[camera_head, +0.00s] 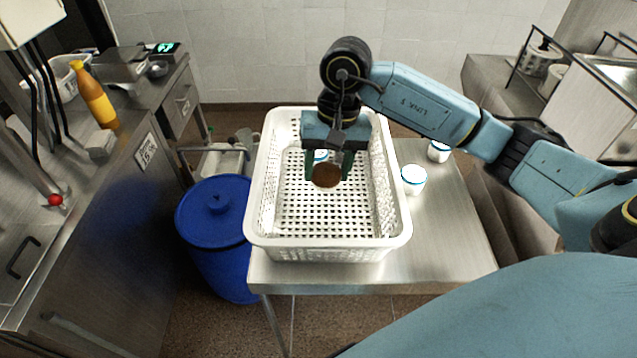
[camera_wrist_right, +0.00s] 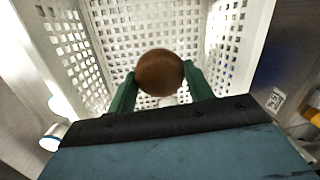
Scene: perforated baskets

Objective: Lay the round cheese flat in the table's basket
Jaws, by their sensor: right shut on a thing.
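The round cheese (camera_head: 326,176) is a brown disc in the head view. My right gripper (camera_head: 330,168) is shut on it, inside the outline of the white perforated basket (camera_head: 328,243). The right wrist view shows the cheese (camera_wrist_right: 160,72) between the two green fingers, with the basket's floor and walls beyond it. The basket stands on the steel table (camera_head: 450,235). I cannot tell how far the cheese is above the basket floor. My left gripper is in neither view.
Two white, blue-rimmed containers stand on the table right of the basket, one nearer (camera_head: 413,181) and one farther (camera_head: 438,152). A blue lidded barrel (camera_head: 217,215) is left of the table. A steel counter with an orange bottle (camera_head: 95,97) is at the left.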

